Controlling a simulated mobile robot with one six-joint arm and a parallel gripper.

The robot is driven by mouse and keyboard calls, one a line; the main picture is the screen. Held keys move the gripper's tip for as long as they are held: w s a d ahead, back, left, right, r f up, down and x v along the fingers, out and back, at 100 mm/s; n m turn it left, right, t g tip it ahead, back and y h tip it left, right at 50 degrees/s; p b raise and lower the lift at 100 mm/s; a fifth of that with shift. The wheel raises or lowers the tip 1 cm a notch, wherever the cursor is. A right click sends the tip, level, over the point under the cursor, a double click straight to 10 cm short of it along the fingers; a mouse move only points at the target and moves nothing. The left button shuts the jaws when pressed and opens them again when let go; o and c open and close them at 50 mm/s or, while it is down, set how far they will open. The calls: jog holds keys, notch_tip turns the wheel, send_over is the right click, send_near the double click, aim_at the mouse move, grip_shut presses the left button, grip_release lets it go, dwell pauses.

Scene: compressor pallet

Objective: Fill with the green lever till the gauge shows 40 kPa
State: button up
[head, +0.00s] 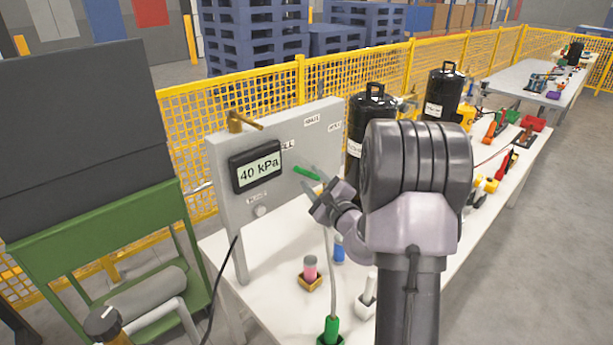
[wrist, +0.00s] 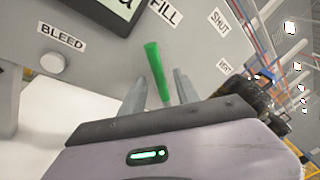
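The gauge (head: 257,168) on the grey panel (head: 225,200) reads 40 kPa. Only its lower corner shows in the wrist view (wrist: 122,22). The green lever (head: 306,173) is on the panel to the right of the gauge. In the wrist view the green lever (wrist: 155,68) has its upper end just under the FILL label (wrist: 163,12). My gripper (head: 318,188) is in front of the panel at the lever. In the wrist view its fingers (wrist: 158,88) stand apart, one on each side of the lever's lower end, with gaps visible.
The BLEED knob (wrist: 53,63) is left of the lever; SHUT (wrist: 220,22) and VENT (wrist: 225,67) labels are to its right. Black cylinders (head: 372,100) stand behind my arm. Small coloured items, including a pink cylinder (head: 310,268), stand on the white table (head: 262,295) below.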

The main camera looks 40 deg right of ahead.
aim_at(309, 176)
jog(key=shift+w+d, duration=0.2)
jog(key=shift+w, duration=1.45)
grip_shut()
